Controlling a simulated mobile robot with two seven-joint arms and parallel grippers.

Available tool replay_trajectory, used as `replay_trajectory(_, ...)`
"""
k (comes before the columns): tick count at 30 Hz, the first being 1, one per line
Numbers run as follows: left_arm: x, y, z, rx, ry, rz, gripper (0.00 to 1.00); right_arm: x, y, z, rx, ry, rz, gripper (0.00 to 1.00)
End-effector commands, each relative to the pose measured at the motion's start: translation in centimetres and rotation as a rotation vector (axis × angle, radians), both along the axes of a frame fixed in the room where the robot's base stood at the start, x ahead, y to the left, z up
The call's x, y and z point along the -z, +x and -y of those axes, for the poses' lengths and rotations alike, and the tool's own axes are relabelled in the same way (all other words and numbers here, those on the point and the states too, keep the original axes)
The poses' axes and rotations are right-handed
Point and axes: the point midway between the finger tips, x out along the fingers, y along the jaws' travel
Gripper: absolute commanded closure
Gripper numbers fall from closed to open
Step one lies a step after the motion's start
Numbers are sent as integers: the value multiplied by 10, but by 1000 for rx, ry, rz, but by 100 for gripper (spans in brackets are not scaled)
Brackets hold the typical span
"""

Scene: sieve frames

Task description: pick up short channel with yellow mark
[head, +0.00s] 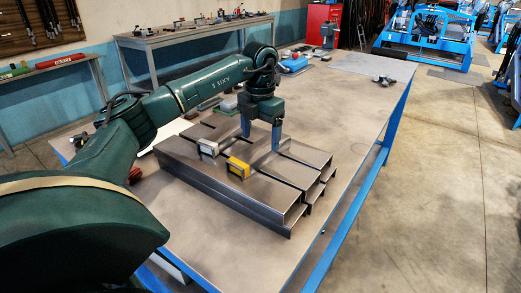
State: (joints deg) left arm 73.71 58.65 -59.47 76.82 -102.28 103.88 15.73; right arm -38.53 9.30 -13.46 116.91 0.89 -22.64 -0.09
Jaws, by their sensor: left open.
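Several grey steel channels (262,191) lie stacked on the table (330,100), in front of my arm. A yellow mark (239,165) sits on top of the stack, on a short piece near the middle; I cannot make out that piece's full outline. My left gripper (261,138) points down over the back part of the stack, beyond the yellow mark. Its two blue fingers are apart, with nothing visibly held between them. I cannot tell whether the fingertips touch the channels. My right gripper is not in view.
A piece with a white mark (208,147) lies left of the yellow one. Small dark parts (384,80) lie at the table's far right, and a blue item (293,64) lies at its far edge. The table's right half is mostly clear.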

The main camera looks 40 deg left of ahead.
Motion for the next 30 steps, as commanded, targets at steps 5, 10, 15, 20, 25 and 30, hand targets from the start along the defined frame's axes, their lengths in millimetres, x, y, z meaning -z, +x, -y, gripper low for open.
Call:
replay_trajectory(5,24,0,-1,0,1,-4,22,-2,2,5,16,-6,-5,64)
replay_trajectory(10,32,1,-1,0,0,0,22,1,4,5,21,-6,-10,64)
replay_trajectory(15,31,1,-1,0,0,0,23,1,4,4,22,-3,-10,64)
replay_trajectory(20,31,1,-1,0,0,0,37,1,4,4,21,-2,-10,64)
replay_trajectory(25,31,1,-1,0,0,0,50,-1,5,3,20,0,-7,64)
replay_trajectory(30,31,1,-1,0,0,0,64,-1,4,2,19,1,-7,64)
